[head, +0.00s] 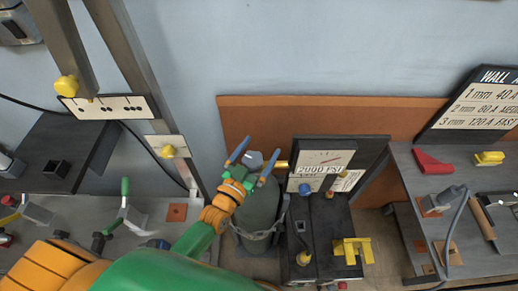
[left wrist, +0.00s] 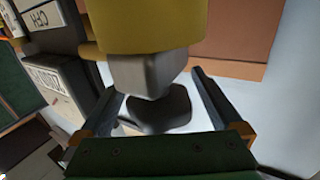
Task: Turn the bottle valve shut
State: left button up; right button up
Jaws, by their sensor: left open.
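The grey bottle (head: 259,212) stands upright in a holder at the middle of the head view. Its small light-grey valve (head: 253,160) shows at the top, with a brass fitting (head: 281,164) to its right. My left gripper (head: 254,158) is open, with one finger on each side of the valve. In the left wrist view, a grey block (left wrist: 148,75) and a darker grey piece below it lie between the open fingers of my gripper (left wrist: 153,82). I cannot tell whether either finger touches them. My right gripper is not in view.
A "2000 PSI" sign (head: 323,168) stands close right of the bottle, above a dark cabinet with a yellow part (head: 353,250). A grey bench (head: 470,235) with tools is at the right. A metal frame (head: 125,50) rises at the left. An orange-brown panel (head: 300,115) stands behind.

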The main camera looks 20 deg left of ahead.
pick_arm(q)
jog(key=shift+s+r, duration=0.1)
jog(key=shift+s, duration=0.15)
jog(key=c, duration=1.3)
jog(key=shift+c, duration=0.2)
jog(key=shift+h, duration=0.3)
jog(key=shift+d+f+m+g+h+b, duration=0.1)
jog(key=shift+m+g+h+b, duration=0.15)
jog(key=shift+m+h+b, duration=0.3)
jog(key=shift+d+f+m+g+h+b, duration=0.1)
jog(key=shift+m+g+h+b, duration=0.25)
jog(key=shift+h, duration=0.3)
jog(key=m+g+h+b, duration=0.3)
jog(key=m+h+b, duration=0.1)
jog(key=h+b, duration=0.1)
jog(key=s+d+m+g+h+b, duration=0.1)
jog(key=m+g+h+b, duration=0.1)
jog(key=b, duration=0.1)
jog(key=shift+f+g+h, duration=0.15)
jog(key=shift+g+h, duration=0.15)
jog(key=shift+s+d+m+g+h+b, duration=0.15)
jog(key=shift+m+g+h+b, duration=0.5)
jog(key=shift+m+g, duration=0.25)
jog(key=shift+s+d+r+m+g+h+b, duration=0.1)
jog(key=shift+s+r+m+g+h+b, duration=0.1)
jog(key=shift+m+g+h+b, duration=0.55)
jog(key=shift+s+d+r+m+g+b, duration=0.15)
jog(key=shift+m+g, duration=0.4)
jog(key=shift+g, duration=0.9)
